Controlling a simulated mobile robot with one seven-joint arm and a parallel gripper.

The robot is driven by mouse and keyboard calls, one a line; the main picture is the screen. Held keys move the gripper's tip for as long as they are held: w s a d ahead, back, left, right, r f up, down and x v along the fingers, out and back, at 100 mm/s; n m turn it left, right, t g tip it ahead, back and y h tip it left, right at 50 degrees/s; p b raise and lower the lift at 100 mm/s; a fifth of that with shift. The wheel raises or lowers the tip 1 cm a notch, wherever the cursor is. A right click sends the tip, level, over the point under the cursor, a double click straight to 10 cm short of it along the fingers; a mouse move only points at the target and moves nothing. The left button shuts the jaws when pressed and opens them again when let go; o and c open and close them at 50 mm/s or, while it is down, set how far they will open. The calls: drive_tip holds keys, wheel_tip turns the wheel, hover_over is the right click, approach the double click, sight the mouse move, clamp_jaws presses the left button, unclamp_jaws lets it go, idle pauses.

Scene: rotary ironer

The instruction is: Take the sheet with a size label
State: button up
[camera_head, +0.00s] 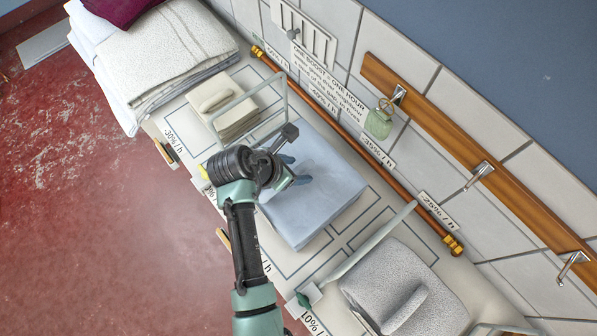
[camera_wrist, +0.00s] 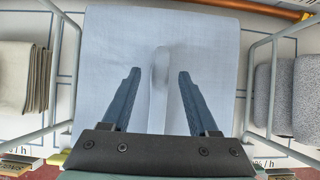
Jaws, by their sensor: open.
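A light blue folded sheet (camera_head: 335,205) lies flat on the white surface. It fills the middle of the wrist view (camera_wrist: 215,45), with a raised ridge (camera_wrist: 160,65) along its centre. No size label can be made out on it. My gripper (camera_head: 297,170) is over the sheet. In the wrist view its dark blue fingers (camera_wrist: 158,74) are apart, one on each side of the ridge, with nothing held. Whether the fingers touch the cloth cannot be told. My arm hides part of the sheet's left side in the head view.
A beige folded stack (camera_head: 238,120) and a grey terry bundle (camera_head: 390,275) flank the sheet behind thin rails (camera_head: 365,247). A tall linen pile (camera_head: 165,55) stands upper left. A copper pipe (camera_head: 350,135) and a hook board (camera_head: 450,130) with a green tag (camera_head: 379,124) line the wall.

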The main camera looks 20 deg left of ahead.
clamp_jaws()
idle(1.3)
